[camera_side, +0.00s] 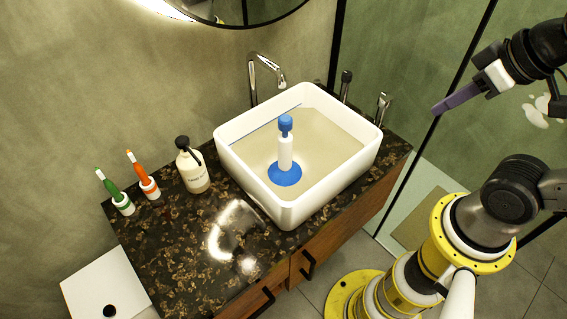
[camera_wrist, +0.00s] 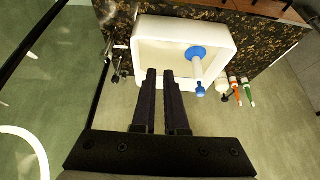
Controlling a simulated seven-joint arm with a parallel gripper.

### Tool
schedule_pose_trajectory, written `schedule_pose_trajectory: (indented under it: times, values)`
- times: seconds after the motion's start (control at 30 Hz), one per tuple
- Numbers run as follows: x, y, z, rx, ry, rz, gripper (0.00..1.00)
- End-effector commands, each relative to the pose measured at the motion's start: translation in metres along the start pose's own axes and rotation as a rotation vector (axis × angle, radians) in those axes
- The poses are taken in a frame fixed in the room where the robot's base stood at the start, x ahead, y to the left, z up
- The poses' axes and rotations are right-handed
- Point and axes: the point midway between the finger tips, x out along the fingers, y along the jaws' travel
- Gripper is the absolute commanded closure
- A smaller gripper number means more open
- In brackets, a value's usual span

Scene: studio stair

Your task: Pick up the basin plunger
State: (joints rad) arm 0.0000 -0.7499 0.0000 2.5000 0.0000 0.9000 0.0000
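The basin plunger (camera_side: 286,152) stands upright inside the white basin (camera_side: 236,163). It has a blue cup at the bottom, a white handle and a blue knob on top. In the wrist view the plunger (camera_wrist: 196,69) shows to the right of my fingertips, with its knob towards the lower edge of the basin (camera_wrist: 150,28). My gripper (camera_side: 440,108) is up in the air to the right of the basin, well apart from the plunger. In the wrist view my gripper (camera_wrist: 160,73) has two dark fingers with a narrow empty gap between them.
A chrome faucet (camera_side: 266,73) rises behind the basin. A glass panel stands to the right.

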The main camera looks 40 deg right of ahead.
Motion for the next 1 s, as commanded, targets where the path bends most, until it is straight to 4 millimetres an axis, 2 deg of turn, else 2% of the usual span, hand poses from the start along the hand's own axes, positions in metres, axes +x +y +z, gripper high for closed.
schedule_pose_trajectory:
  times: [0.03,0.33,0.63,0.8,0.87,1.0]
  values:
    - [0.000,0.000,0.000,0.000,0.000,0.000,0.78]
    - [0.000,0.000,0.000,0.000,0.000,0.000,0.24]
    - [0.000,0.000,0.000,-0.006,0.000,0.000,0.23]
    - [-0.003,0.000,0.000,-0.114,-0.009,-0.001,0.23]
    - [-0.009,0.000,-0.007,-0.187,0.003,0.000,0.23]
    - [-0.022,-0.003,-0.041,-0.402,-0.011,-0.009,0.23]
